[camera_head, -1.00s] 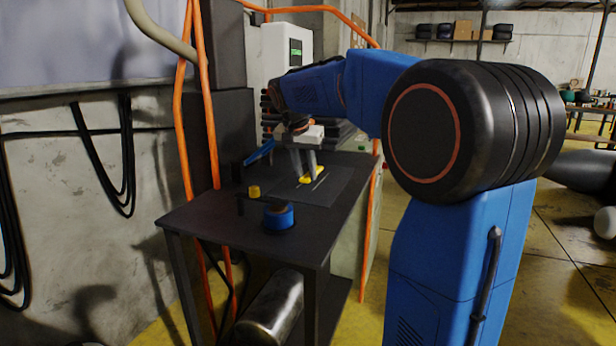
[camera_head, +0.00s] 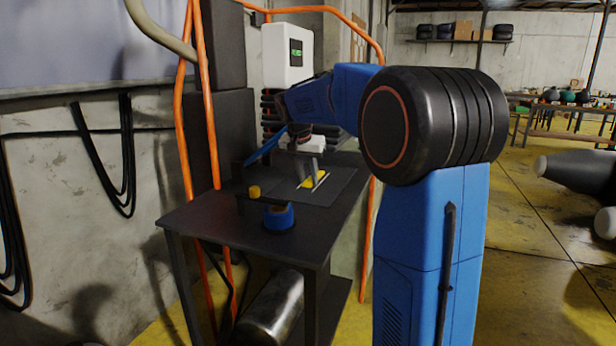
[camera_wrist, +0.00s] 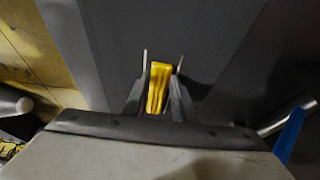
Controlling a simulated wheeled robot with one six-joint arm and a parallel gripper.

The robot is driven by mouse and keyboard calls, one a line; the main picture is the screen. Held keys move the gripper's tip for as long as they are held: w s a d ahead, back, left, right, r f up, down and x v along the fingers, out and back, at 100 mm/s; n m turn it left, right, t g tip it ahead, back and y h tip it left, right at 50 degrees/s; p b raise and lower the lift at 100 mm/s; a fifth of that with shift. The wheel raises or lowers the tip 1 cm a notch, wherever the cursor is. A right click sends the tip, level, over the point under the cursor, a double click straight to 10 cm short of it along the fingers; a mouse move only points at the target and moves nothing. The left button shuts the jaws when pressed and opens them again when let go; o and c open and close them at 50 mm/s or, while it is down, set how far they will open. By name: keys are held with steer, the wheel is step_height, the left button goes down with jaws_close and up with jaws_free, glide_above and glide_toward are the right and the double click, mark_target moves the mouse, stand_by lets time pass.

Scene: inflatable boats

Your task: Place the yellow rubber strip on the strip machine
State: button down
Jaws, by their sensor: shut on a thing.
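The yellow rubber strip (camera_wrist: 158,85) is between my gripper's fingers (camera_wrist: 161,72) in the wrist view, and my gripper is shut on it. In the head view the strip (camera_head: 314,179) shows as a small yellow patch under my gripper (camera_head: 308,174), just over or on a dark mat (camera_head: 338,186) on the black table. Whether the strip touches the mat I cannot tell.
A blue tape roll (camera_head: 278,217) and a small yellow piece (camera_head: 254,191) stand on the black table (camera_head: 225,219). A blue handle (camera_head: 267,150) rises left of my gripper. Orange cables (camera_head: 184,110) run down by the wall.

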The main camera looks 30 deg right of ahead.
steer(key=c, duration=1.5)
jaws_free()
steer(key=shift+o, duration=0.2)
steer(key=v, duration=1.2)
